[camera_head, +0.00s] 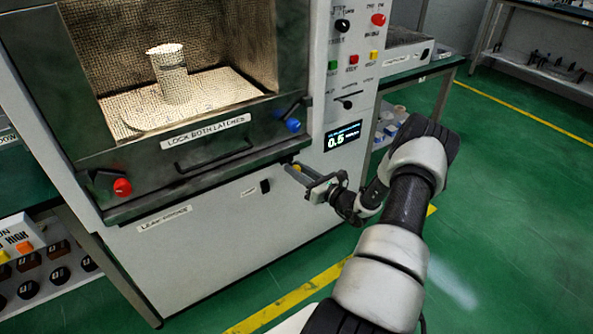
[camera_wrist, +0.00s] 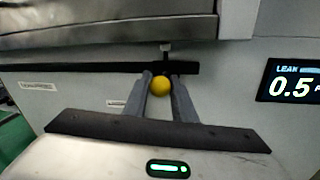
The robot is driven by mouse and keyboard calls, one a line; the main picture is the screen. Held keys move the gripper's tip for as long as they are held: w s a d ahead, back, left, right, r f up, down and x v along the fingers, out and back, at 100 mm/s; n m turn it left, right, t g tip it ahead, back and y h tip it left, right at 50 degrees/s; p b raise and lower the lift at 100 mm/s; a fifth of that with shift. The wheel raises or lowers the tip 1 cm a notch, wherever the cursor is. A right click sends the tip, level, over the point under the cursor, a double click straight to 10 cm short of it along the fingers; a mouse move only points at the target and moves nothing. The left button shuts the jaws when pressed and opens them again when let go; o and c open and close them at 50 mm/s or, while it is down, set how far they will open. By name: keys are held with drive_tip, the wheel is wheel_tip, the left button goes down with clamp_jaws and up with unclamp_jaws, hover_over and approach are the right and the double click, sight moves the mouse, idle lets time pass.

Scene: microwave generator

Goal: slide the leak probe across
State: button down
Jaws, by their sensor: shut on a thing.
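The leak probe shows as a yellow ball (camera_wrist: 161,86) under a dark horizontal rail (camera_wrist: 70,69) in the wrist view. My gripper (camera_wrist: 162,80) is shut on this ball, one finger on each side. In the head view my gripper (camera_head: 292,170) is at the right end of the rail, under the microwave's lower front edge. A small bit of yellow, the probe (camera_head: 297,167), shows between the fingers there; the rest is hidden. The label "LEAK PROBE" (camera_head: 163,218) is at the lower left of the front panel.
The leak display (camera_head: 342,136) reads 0.5. The microwave chamber (camera_head: 210,55) holds a pale cylinder (camera_head: 172,76). A red knob (camera_head: 122,187) and a blue knob (camera_head: 293,125) stick out at the door's lower corners. Open green floor (camera_head: 500,220) lies to the right.

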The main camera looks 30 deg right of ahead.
drive_tip(key=c, duration=1.5)
unclamp_jaws()
drive_tip(key=shift+o, duration=0.2)
drive_tip(key=s+d+p, duration=0.2)
drive_tip(key=s+d, duration=0.1)
drive_tip(key=s, duration=1.4)
drive_tip(key=shift+d+p, duration=0.2)
drive_tip(key=shift+p, duration=0.15)
